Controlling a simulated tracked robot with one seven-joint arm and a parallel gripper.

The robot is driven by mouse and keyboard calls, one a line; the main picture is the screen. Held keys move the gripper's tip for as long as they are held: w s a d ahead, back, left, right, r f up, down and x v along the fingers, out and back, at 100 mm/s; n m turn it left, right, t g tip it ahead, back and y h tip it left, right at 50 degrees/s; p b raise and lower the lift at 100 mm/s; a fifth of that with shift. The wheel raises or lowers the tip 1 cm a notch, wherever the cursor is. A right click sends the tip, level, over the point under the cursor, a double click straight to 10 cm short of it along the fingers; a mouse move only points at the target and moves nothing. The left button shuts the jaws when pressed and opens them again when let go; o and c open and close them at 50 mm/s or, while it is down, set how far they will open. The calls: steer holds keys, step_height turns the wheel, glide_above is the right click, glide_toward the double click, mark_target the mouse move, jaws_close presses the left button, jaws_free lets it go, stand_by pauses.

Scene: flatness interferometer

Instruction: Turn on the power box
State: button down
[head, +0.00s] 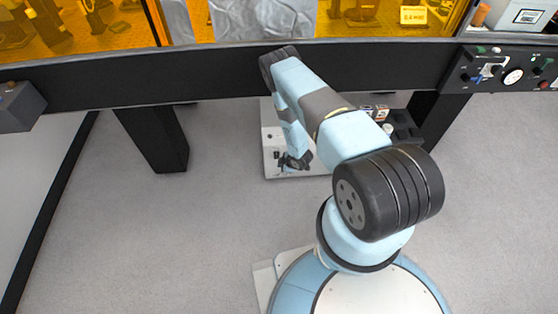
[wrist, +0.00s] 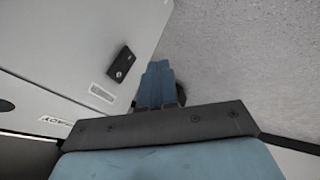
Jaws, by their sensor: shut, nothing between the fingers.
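A pale grey box (head: 271,165), which looks like the power box, stands on the floor under the bench in the head view, partly covered by my arm. In the wrist view a pale grey panel (wrist: 75,50) fills the upper left. It carries a black switch (wrist: 121,63) with a small white mark, and a white label (wrist: 102,93) beside it. I cannot tell the switch's position. My gripper (wrist: 158,68) is shut and empty, its blue fingers to the right of the switch and near the panel's edge. In the head view my gripper (head: 296,163) is over the box's front part.
A dark bench edge (head: 200,88) runs above the box, with black legs (head: 155,140) to either side. A black control panel (head: 505,70) with knobs is at the right. Small items (head: 385,115) show behind my arm. Grey floor (head: 215,210) is clear in front.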

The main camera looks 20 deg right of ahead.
mark_target(277, 155)
steer(key=shift+w+f, duration=0.45)
steer(key=shift+w, duration=0.4)
steer(key=shift+w+f, duration=0.4)
steer(key=shift+w, duration=0.5)
steer(key=shift+w+f, duration=0.45)
steer(key=shift+w, duration=0.4)
steer(key=shift+w+f, duration=0.1)
steer(key=shift+w, duration=0.15)
